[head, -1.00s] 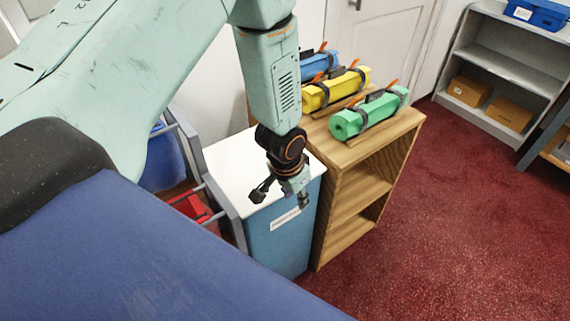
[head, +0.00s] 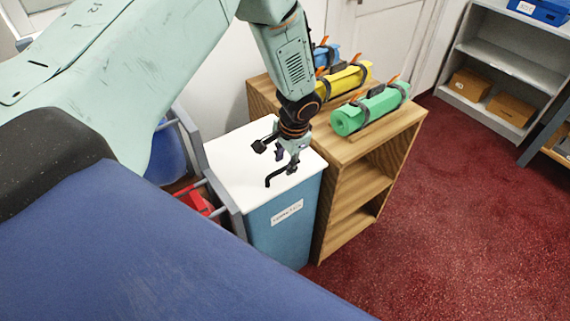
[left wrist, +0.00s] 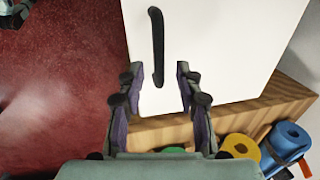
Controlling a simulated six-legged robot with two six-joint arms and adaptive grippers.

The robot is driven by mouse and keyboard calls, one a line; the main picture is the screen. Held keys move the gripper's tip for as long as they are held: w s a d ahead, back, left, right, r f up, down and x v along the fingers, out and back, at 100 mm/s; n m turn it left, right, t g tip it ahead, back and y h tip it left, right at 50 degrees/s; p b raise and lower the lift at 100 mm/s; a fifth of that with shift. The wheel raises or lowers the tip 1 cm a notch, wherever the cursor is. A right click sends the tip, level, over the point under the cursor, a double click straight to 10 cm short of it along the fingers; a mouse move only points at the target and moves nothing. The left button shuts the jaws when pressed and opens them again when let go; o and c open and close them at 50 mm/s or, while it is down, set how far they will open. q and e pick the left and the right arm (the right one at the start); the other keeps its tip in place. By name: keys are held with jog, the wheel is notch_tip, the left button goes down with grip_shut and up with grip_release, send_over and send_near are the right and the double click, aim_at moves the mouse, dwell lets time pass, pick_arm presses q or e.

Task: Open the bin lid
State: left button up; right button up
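The blue bin (head: 285,235) has a white lid (head: 235,155), which lies flat and shut on top. A black bar handle (head: 279,178) stands near the lid's front edge; it also shows in the left wrist view (left wrist: 157,40). My left gripper (head: 278,158) is over the lid, just above and behind the handle. In the left wrist view my left gripper (left wrist: 160,80) is open and empty. One end of the handle appears between its fingertips there; contact cannot be told.
A wooden shelf unit (head: 345,195) stands against the bin's right side, with green (head: 372,108), yellow (head: 345,80) and blue rolls on top. A grey-railed cart with a red container (head: 195,200) is close on the left. Red carpet (head: 460,210) is clear at right.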

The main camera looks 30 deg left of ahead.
pick_arm(q)
jog(key=shift+f, duration=0.7)
jog(key=shift+a, duration=0.1)
jog(key=shift+c, duration=0.3)
grip_shut()
